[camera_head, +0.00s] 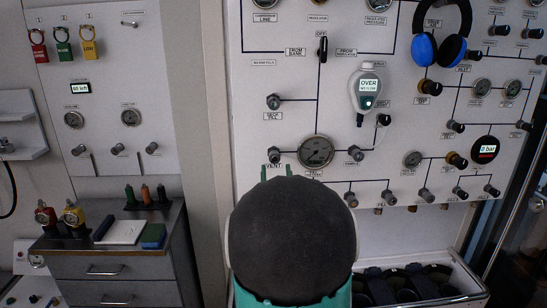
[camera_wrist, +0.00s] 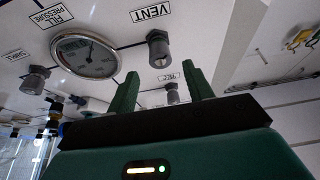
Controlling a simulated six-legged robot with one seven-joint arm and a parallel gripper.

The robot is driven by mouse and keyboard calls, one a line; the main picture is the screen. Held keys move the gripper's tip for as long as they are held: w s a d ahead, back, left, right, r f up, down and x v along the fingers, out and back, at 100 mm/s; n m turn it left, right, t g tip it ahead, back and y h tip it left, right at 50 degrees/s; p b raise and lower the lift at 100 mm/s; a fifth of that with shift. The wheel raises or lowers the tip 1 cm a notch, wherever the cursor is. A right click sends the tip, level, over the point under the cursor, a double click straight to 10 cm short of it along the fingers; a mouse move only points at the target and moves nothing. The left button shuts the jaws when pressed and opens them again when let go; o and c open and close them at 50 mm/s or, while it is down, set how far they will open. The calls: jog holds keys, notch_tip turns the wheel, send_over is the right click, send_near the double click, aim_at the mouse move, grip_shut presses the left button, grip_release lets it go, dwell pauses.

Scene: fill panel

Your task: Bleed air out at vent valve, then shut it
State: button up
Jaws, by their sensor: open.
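The VENT valve (camera_head: 274,155) is a dark knob on the white panel, left of the fill pressure gauge (camera_head: 317,151). In the wrist view the VENT valve (camera_wrist: 159,49) lies just beyond my fingertips, between their lines, with its label upside down beside it. My gripper (camera_head: 276,171) has two green fingers, spread apart and empty. It is just below the knob in the head view. My gripper (camera_wrist: 161,72) shows no contact with the knob in the wrist view. The gauge (camera_wrist: 86,55) is left of it there. The knob's turn position cannot be told.
A SAMPLE knob (camera_head: 355,154) sits right of the gauge and another knob (camera_head: 273,101) is above VENT. A flow meter reading OVER (camera_head: 368,90) and blue headphones (camera_head: 438,45) hang on the panel. A bin (camera_head: 465,297) stands below. A drawer cabinet (camera_head: 110,268) is at left.

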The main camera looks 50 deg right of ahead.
aim_at(275, 159)
jog(key=x, duration=0.6)
jog(key=shift+w+d+r, duration=0.15)
jog(key=shift+w+d, duration=0.05)
jog(key=shift+w, duration=0.05)
jog(key=c, duration=1)
jog(key=shift+o, duration=0.2)
jog(key=shift+m, duration=0.4)
